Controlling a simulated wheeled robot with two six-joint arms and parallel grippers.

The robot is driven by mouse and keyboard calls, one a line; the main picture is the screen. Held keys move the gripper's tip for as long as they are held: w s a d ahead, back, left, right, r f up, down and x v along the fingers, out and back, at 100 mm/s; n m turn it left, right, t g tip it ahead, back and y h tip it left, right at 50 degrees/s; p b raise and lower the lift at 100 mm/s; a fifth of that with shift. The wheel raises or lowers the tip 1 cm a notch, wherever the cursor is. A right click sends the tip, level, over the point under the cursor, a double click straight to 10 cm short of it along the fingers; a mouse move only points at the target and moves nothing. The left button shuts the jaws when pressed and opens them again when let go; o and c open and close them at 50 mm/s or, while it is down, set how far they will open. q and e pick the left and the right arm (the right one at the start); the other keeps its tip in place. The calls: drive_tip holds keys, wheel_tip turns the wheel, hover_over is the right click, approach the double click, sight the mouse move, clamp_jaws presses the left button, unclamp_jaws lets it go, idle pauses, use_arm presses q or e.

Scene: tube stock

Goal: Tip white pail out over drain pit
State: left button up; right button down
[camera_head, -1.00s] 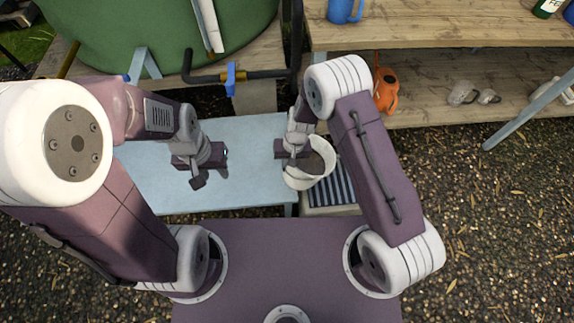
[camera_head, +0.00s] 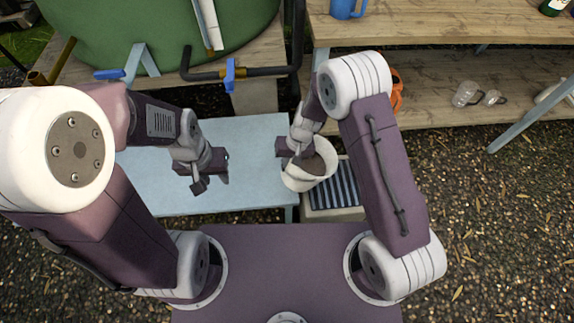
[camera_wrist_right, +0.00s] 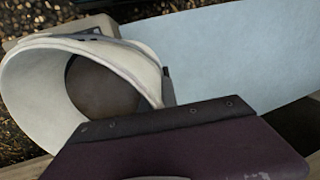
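The white pail (camera_head: 294,182) is held up near the right end of the pale blue bench, its mouth towards the head camera and a grey-brown inside showing. In the right wrist view the pail (camera_wrist_right: 140,62) lies on its side in the picture, just beyond the gripper. My right gripper (camera_head: 292,153) is at the pail's left rim and appears shut on it; the fingertips are partly hidden. The drain pit (camera_head: 346,184), with dark bars and a pale frame, lies right of the pail, partly covered by it. My left gripper (camera_head: 199,187) is empty over the bench.
The pale blue bench (camera_head: 245,180) is clear around my left gripper. A green tank (camera_head: 130,30) with a pipe and blue valve (camera_head: 229,75) stands behind. Wooden shelves (camera_head: 440,70) at the back right hold an orange can (camera_head: 396,92) and clear jugs (camera_head: 466,94).

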drive_tip(key=shift+a+r+y+b, duration=0.3)
drive_tip(key=shift+r+y+b, duration=0.55)
drive_tip(key=shift+b, duration=2)
drive_tip(key=shift+d+f+y+b, duration=0.25)
drive_tip(key=shift+y+b, duration=0.4)
drive_tip(key=shift+b, duration=0.9)
drive_tip(key=shift+f+y+b, duration=0.35)
drive_tip(key=shift+y+b, duration=0.25)
drive_tip(key=shift+b, duration=0.9)
drive_tip(key=shift+d+r+y+b, duration=0.3)
drive_tip(key=shift+r+y, duration=0.3)
drive_tip(key=shift+r, duration=0.25)
drive_tip(key=shift+d+r+y+b, duration=0.25)
drive_tip(key=shift+r+y, duration=0.35)
drive_tip(key=shift+r, duration=0.2)
drive_tip(key=d+r+g+y+b, duration=0.1)
drive_tip(key=d+r+y, duration=0.7)
drive_tip(key=shift+w, duration=0.3)
